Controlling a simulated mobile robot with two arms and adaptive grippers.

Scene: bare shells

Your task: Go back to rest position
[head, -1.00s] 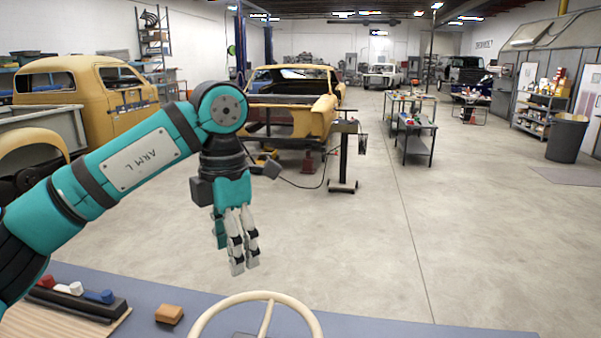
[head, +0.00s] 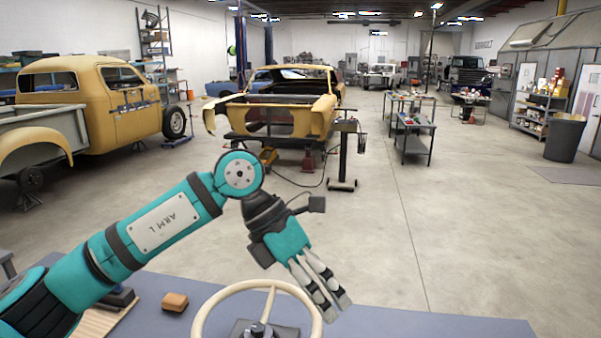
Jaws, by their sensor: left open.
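My left gripper (head: 328,308) hangs at the end of my left arm in the head view, in front of the blue-grey table. Its fingers point down and to the right, over the right rim of the cream steering wheel in the picture. It is open, with nothing seen between the fingers. I cannot tell whether it touches the wheel. My right gripper is not in view.
The cream steering wheel (head: 207,303) with a dark hub stands at the table's (head: 400,325) near edge. An orange-brown block (head: 174,302) lies left of it. A wooden board (head: 97,322) is partly hidden by my arm. The table's right part is clear.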

